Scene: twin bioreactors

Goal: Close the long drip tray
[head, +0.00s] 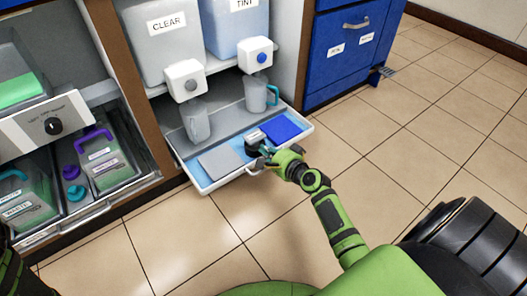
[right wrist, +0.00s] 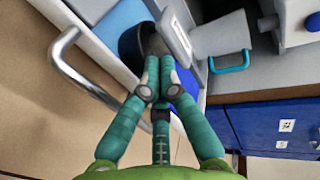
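The long drip tray (head: 222,181) is pulled out under the dispensers in the head view. It has a white rim and a blue floor. Its silver bar handle (right wrist: 82,72) shows in the right wrist view, left of my fingers and not between them. My right gripper (head: 268,152) is at the tray's front edge. In the right wrist view its teal fingers (right wrist: 160,72) are together, over the tray side near a dark round item (right wrist: 133,45). Whether they touch it is unclear. My left gripper is out of the head view.
The tray holds a grey pad (head: 221,161) and a blue block (head: 282,127). Jugs (head: 196,122) stand at its back under the CLEAR and TINT containers (head: 167,45). Blue cabinets (head: 345,50) stand right; the floor in front is clear.

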